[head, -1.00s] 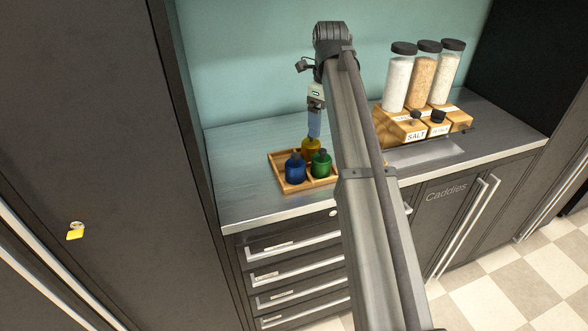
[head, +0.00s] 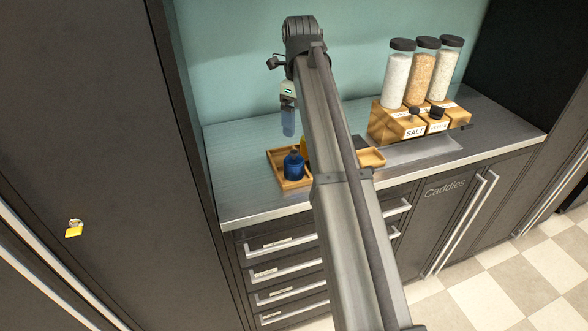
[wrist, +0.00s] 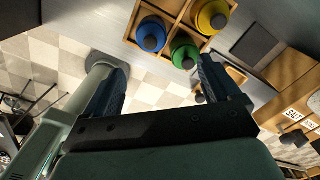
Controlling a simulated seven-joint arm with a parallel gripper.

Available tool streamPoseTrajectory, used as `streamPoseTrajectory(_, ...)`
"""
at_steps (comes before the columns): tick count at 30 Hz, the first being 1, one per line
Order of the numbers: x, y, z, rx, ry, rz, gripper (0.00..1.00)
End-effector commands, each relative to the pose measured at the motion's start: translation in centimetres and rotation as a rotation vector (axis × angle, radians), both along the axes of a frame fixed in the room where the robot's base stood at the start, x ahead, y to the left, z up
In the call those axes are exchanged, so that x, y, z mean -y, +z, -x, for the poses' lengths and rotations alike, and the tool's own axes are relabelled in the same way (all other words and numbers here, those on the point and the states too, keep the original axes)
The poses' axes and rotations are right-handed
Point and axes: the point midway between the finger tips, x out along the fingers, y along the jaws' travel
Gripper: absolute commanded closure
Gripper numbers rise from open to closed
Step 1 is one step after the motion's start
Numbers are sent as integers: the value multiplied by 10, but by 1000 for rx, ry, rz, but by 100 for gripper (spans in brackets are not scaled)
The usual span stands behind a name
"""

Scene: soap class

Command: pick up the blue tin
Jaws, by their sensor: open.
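The blue tin (head: 293,166) is a rounded blue container with a dark cap. It stands upright in a wooden tray (head: 272,153) on the counter. It also shows in the wrist view (wrist: 151,36), in a compartment at the top, beside a green tin (wrist: 184,50) and a yellow tin (wrist: 211,18). My gripper (head: 288,132) is above the tray, pointing down, just above the blue tin in the head view. In the wrist view its two fingers (wrist: 158,85) are apart with nothing between them, and the tin lies beyond them. In the head view my arm hides the green tin.
A wooden rack (head: 395,122) with tall jars (head: 398,75) and small labelled boxes stands on the counter to the right. The counter (head: 235,150) left of the tray is clear. A tall dark cabinet (head: 90,120) stands close on the left.

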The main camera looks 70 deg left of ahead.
Motion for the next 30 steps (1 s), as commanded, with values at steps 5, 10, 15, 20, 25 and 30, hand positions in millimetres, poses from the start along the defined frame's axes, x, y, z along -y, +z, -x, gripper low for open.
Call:
streamPoseTrajectory(5, 1, 3, 13, 1, 168, 0, 10)
streamPoseTrajectory(10, 1, 3, 13, 2, 342, 2, 10)
streamPoseTrajectory(15, 1, 4, 13, 2, 558, 5, 10)
streamPoseTrajectory(20, 1, 4, 13, 2, 731, 8, 10)
streamPoseTrajectory(25, 1, 2, 13, 2, 810, 8, 10)
streamPoseTrajectory(30, 2, -9, 13, 1, 819, 10, 10)
